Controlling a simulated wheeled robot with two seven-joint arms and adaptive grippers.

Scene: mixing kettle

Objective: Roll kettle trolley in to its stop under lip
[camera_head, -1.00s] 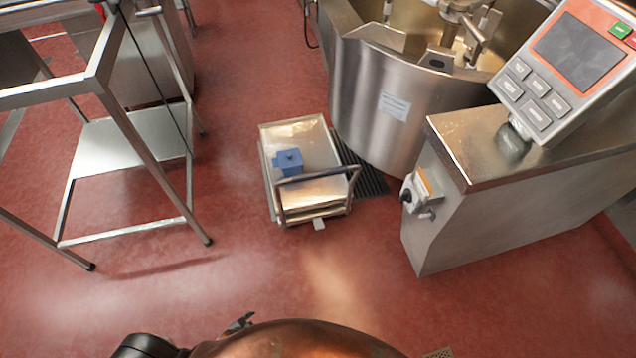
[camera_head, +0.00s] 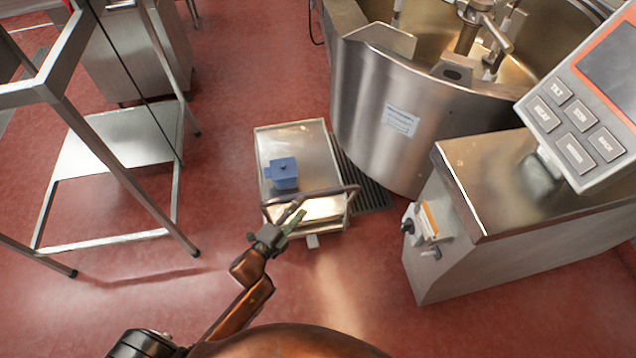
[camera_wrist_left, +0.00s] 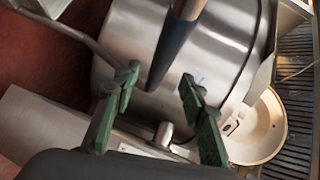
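The low kettle trolley (camera_head: 325,150) stands on the red floor in front and left of the steel mixing kettle (camera_head: 372,118). Its raised push handle (camera_head: 335,191) is on the near side. A blue lidded box (camera_head: 283,174) sits on its deck. My left gripper (camera_head: 296,219) is at the near left of the handle, overlapping it in the head view; contact cannot be told. In the left wrist view the green fingers (camera_wrist_left: 158,92) are apart. A dark-sleeved bar (camera_wrist_left: 176,45) shows between and beyond them, apparently not clamped. My right gripper is not in view.
A dark floor grate (camera_head: 366,190) lies between trolley and kettle. The steel console housing (camera_head: 460,235) with its tilted control panel (camera_head: 575,118) stands right. A steel frame table (camera_head: 110,237) stands left. Red floor is open in front of the trolley.

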